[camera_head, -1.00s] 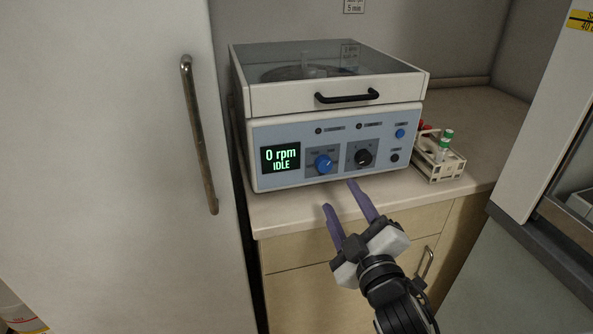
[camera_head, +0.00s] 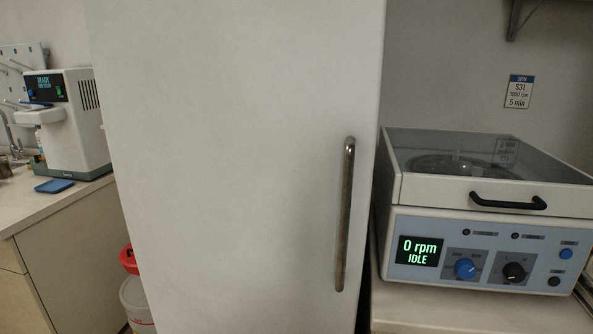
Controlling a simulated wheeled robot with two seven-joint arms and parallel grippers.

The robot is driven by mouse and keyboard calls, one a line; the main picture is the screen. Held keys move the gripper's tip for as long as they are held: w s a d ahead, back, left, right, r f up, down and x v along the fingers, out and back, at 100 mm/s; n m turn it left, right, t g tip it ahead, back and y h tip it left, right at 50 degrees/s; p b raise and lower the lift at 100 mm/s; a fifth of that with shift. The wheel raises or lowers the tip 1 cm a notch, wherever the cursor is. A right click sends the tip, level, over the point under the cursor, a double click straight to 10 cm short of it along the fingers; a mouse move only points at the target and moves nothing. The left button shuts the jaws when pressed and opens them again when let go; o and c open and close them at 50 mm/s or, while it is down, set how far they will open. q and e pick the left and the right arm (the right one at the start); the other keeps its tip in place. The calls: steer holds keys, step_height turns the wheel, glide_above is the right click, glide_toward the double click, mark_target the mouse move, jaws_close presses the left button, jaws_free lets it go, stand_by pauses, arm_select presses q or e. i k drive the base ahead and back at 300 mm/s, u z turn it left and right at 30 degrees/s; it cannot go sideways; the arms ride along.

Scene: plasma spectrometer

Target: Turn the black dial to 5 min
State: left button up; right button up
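The black dial (camera_head: 514,272) is on the front panel of the centrifuge (camera_head: 480,229) at the right, just right of a blue dial (camera_head: 464,268). The marks around the black dial are too small to read. The display (camera_head: 417,251) reads 0 rpm and IDLE. The glass-topped lid is down, with a black handle (camera_head: 508,202) on its front. Neither gripper shows in the head view.
A tall white cabinet door (camera_head: 235,150) with a vertical metal handle (camera_head: 345,215) fills the middle. A white instrument (camera_head: 75,130) with a READY display stands on the left counter, with a blue tray (camera_head: 54,186) before it. A red-lidded bin (camera_head: 135,300) is below.

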mark_target(514, 272)
steer(key=z, duration=1.8)
steer(key=k, duration=1.2)
steer(key=u, duration=0.1)
steer(key=i, duration=0.45)
steer(key=u, duration=0.75)
steer(key=i, duration=0.8)
steer(key=z, duration=0.15)
